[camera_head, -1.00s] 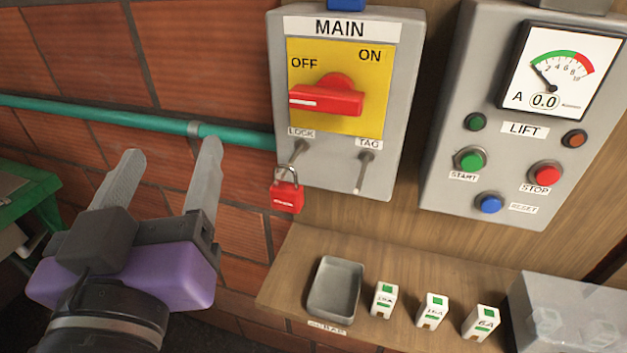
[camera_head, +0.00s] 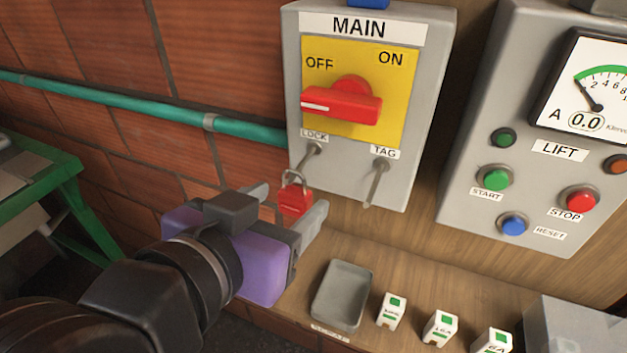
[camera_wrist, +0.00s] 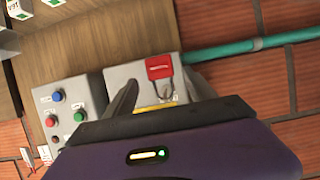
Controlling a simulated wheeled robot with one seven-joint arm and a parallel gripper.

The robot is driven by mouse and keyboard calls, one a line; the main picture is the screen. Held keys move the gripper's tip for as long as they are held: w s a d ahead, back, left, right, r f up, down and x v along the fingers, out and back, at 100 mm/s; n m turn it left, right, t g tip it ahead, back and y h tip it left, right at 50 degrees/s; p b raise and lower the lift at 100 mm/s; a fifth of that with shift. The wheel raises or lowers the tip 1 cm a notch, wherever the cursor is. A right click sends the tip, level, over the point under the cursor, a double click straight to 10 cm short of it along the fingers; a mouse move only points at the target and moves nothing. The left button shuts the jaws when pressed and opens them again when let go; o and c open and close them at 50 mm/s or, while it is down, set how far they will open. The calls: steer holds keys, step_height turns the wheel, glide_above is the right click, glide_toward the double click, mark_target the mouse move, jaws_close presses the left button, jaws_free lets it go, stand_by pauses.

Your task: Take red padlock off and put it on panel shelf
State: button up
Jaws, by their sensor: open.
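The red padlock (camera_head: 295,199) hangs by its shackle from the LOCK peg (camera_head: 312,157) under the MAIN switch box (camera_head: 417,130). My gripper (camera_head: 290,205) is open, with one finger to each side of the padlock in the head view; contact cannot be told. In the wrist view the padlock (camera_wrist: 159,68) shows between the two fingers, nearer the right one. The red switch handle (camera_head: 341,103) points to OFF. The wooden panel shelf (camera_head: 385,268) lies below the boxes, to the right of my gripper.
A grey tray (camera_head: 341,296) and several small white fuse blocks (camera_head: 391,312) stand on the shelf. The TAG peg (camera_head: 376,183) is empty. The LIFT box (camera_head: 535,130) is at right. A green pipe (camera_head: 150,107) crosses the brick wall.

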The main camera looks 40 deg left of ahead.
mark_target(291, 198)
steer(key=x, duration=0.3)
steer(key=shift+w+a, duration=0.1)
steer(key=shift+a, duration=0.05)
jaws_close()
stand_by(0.3)
